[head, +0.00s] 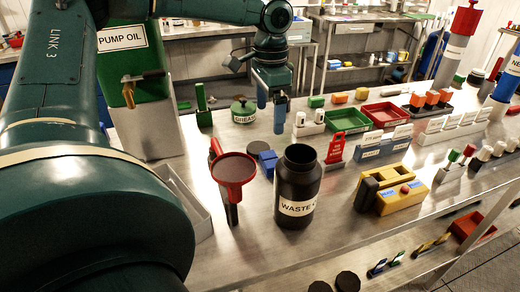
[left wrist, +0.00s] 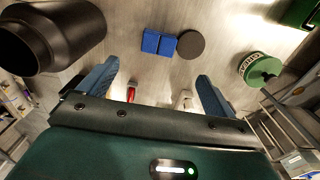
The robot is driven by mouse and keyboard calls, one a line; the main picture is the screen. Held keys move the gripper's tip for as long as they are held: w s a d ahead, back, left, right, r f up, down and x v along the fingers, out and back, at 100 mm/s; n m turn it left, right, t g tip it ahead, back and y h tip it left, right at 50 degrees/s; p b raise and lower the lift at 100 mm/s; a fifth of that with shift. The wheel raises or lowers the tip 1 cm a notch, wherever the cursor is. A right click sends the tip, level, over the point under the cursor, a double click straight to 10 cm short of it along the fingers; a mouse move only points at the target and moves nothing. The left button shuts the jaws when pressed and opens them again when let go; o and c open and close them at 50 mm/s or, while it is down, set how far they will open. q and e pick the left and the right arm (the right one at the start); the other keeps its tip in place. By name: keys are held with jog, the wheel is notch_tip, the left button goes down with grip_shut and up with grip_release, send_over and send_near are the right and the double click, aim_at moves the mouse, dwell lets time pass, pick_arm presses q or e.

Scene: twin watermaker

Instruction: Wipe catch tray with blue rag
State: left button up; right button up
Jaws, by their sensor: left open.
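A blue folded piece that looks like the rag (head: 266,163) lies on the metal bench, left of the black waste jar. It also shows in the left wrist view (left wrist: 160,43), beside a dark round disc. A grey, low-walled tray, apparently the catch tray (head: 197,210), stands at the left of the bench, partly hidden by my left arm. My left gripper (head: 271,106) points down above the bench, behind the blue piece. Its two blue-tipped fingers are apart and empty, as the left wrist view (left wrist: 155,88) also shows. My right gripper is not in view.
The open black waste jar (head: 298,190) and a red funnel (head: 233,170) stand near the blue piece. A green grease pot (head: 243,110) stands left of my gripper. The green pump oil box (head: 128,62) is behind the tray. Several trays and blocks crowd the right.

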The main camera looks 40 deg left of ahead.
aim_at(270, 159)
pick_arm(q)
jog(key=f, duration=0.8)
jog(key=f+b, duration=0.1)
jog(key=f, duration=0.4)
jog(key=shift+w+d, duration=0.15)
jog(key=shift+d, duration=0.1)
jog(key=shift+c, duration=0.2)
